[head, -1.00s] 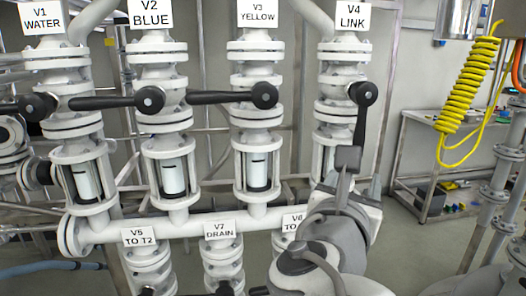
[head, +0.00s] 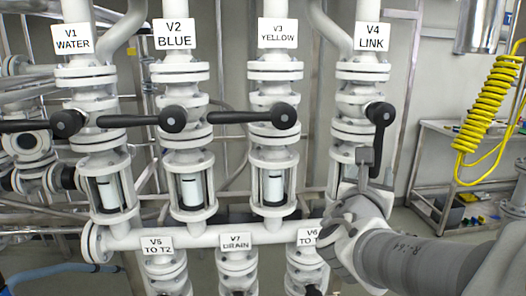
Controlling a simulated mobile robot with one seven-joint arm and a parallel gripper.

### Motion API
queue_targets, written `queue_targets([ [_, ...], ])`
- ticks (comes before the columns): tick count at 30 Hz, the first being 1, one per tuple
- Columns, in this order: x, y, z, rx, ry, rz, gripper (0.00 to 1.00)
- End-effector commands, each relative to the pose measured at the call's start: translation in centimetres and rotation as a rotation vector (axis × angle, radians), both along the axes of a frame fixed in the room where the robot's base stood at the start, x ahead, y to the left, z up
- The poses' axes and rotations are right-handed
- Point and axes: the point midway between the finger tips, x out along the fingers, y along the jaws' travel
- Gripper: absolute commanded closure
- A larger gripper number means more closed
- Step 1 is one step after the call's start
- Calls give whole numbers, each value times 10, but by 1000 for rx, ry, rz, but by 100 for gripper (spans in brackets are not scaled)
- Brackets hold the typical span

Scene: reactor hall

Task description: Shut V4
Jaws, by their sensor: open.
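The V4 valve sits under its LINK label (head: 371,37) on the rightmost white pipe. Its black lever handle (head: 380,135) hangs down from the hub, in line with the vertical pipe. My gripper (head: 365,164) is open at the lower part of this handle, with a grey finger showing just left of it. The handle's lower end is partly hidden by the gripper, and I cannot tell whether the handle lies between the fingers or whether they touch it.
V1 (head: 66,123), V2 (head: 172,119) and V3 (head: 283,116) have their black levers pointing sideways to the left. Labels V5, V7 and V6 hang below. A shelf (head: 450,130) and a yellow coiled hose (head: 488,100) are at the right.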

Motion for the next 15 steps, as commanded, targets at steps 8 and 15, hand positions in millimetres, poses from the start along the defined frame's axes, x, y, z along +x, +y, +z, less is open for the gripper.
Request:
queue_targets([
  [8,39,-25,-2,0,2,-3,42],
  [15,54,-34,-1,-1,1,0,42],
])
